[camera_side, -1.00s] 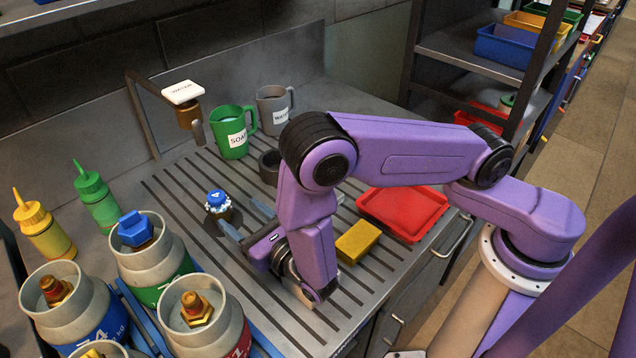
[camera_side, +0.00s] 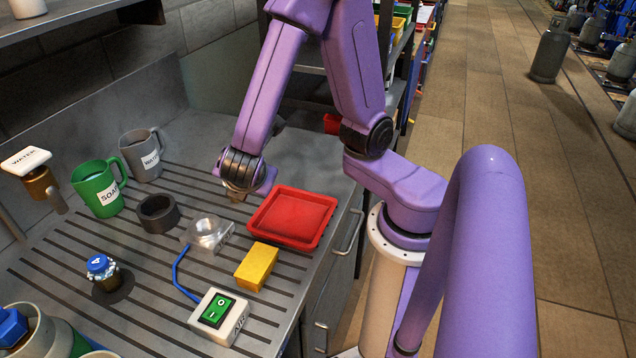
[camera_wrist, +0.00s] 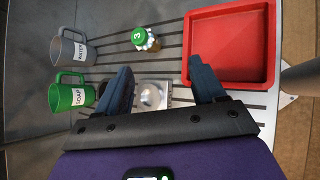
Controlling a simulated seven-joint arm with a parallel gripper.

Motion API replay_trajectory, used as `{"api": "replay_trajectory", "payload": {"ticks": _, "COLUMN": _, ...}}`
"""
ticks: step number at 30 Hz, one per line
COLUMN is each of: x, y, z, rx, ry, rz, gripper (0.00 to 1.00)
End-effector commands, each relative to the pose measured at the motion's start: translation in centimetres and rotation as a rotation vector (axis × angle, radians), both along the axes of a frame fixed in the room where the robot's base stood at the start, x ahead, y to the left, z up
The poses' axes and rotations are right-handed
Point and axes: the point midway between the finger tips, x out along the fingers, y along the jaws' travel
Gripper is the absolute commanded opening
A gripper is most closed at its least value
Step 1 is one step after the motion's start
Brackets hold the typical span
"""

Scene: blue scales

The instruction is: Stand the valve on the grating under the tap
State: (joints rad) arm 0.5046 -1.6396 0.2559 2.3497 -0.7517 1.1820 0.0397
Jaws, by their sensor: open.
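A valve with a blue cap marked 4 (camera_side: 97,268) stands upright on a dark round patch of the slotted grating (camera_side: 140,262), with white foam below its cap. Another valve, with a green cap marked 3 (camera_wrist: 141,38), shows in the wrist view between the grey mug and the red tray; my arm seems to hide it in the side view. The brown tap (camera_side: 40,182) with a WATER sign is at the left, its spout over the grating's edge. My gripper (camera_wrist: 160,66) is open and empty, beside the red tray, with the green-capped valve ahead of its fingers.
A green SOAP mug (camera_side: 98,189), grey WATER mug (camera_side: 141,156) and dark ring (camera_side: 158,213) stand at the back left. A small scale (camera_side: 209,233), yellow sponge (camera_side: 256,267), switch box (camera_side: 218,316) and red tray (camera_side: 292,218) surround the middle. Gas cylinders (camera_side: 30,335) crowd the front left.

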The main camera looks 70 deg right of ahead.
Motion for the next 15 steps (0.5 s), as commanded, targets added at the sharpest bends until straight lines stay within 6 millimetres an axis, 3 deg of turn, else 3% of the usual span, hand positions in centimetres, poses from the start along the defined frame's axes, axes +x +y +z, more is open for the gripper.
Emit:
{"api": "replay_trajectory", "payload": {"ticks": 3, "x": -4.0, "y": -1.1, "z": 0.4, "rx": 0.219, "ry": 0.065, "rz": -0.145, "gripper": 0.69}}
{"api": "replay_trajectory", "payload": {"ticks": 9, "x": -10.2, "y": -0.7, "z": 1.3, "rx": 0.57, "ry": 0.175, "rz": -0.349, "gripper": 0.69}}
{"api": "replay_trajectory", "payload": {"ticks": 15, "x": -13.7, "y": 0.2, "z": 2.4, "rx": 0.786, "ry": 0.245, "rz": -0.463, "gripper": 0.69}}
